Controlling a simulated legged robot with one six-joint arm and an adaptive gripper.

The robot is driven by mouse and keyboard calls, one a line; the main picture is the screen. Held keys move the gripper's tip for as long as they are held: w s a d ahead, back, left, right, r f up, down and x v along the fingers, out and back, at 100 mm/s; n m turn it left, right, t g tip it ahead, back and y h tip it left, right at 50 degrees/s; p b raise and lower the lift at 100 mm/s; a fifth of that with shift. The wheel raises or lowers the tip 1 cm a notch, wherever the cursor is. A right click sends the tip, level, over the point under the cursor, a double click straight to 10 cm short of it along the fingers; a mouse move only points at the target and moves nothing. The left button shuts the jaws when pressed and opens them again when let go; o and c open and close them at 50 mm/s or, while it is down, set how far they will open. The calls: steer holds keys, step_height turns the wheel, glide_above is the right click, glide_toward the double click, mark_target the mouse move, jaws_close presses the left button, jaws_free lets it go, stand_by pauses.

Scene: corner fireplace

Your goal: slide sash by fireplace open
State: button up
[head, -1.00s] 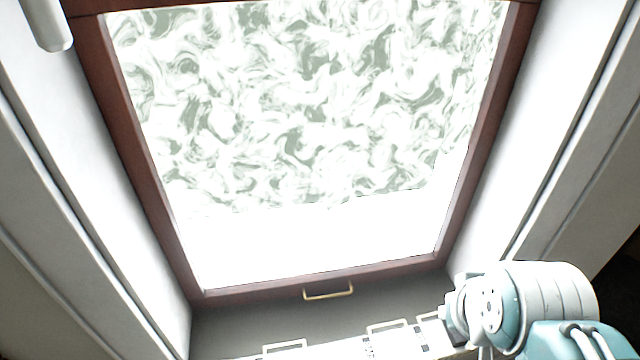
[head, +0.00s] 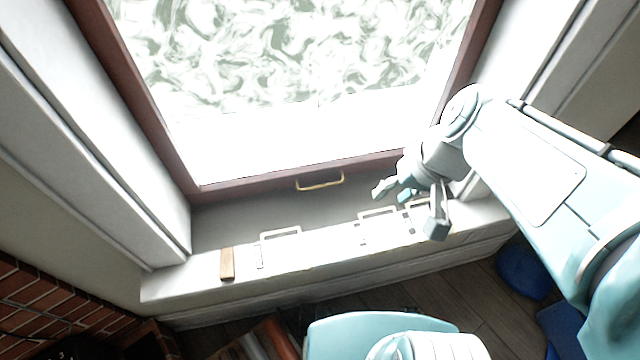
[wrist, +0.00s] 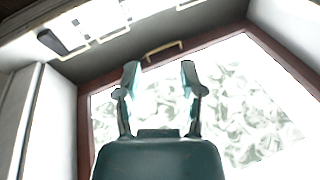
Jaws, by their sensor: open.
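The sash is a dark red-brown wooden frame (head: 290,174) around bright, swirl-patterned glass, upright in the window recess. Its bottom rail sits just above the sill, with no clear gap to judge. A thin brass pull handle (head: 320,182) is on the bottom rail; it also shows in the wrist view (wrist: 163,50). My gripper (head: 408,206) is open and empty, to the right of the handle and apart from it in the head view. In the wrist view, the open fingers (wrist: 160,70) point toward the handle, which appears just beyond and between their tips.
A pale sill (head: 330,240) carries several light wire-like handled items (head: 281,233) and a small brown block (head: 227,263). White side walls flank the recess. Brickwork (head: 40,305) is at lower left. Blue objects (head: 522,272) lie on the wooden floor at right.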

steer(key=w+a+f+g+y, duration=0.3)
steer(key=w+a+f+y, duration=0.1)
steer(key=f+y, duration=0.15)
steer(key=m+t+y, duration=0.5)
steer(key=y, duration=0.1)
glide_toward(320, 187)
steer(key=s+a+r, duration=0.2)
steer(key=s+r, duration=0.2)
steer(key=r, duration=0.4)
steer(key=f+m+t, duration=0.1)
steer(key=f, duration=0.2)
steer(key=w+d+f+m+t, duration=0.1)
steer(key=f+t, duration=0.1)
steer(key=f, duration=0.1)
steer(key=f+m+t+h, duration=0.1)
steer(key=f, duration=0.2)
steer(key=shift+w+d, duration=0.2)
steer(key=shift+d, duration=0.2)
steer(key=x, duration=1)
steer(key=shift+w+a, duration=0.3)
steer(key=shift+a, duration=0.05)
steer(key=shift+c, duration=0.3)
jaws_close()
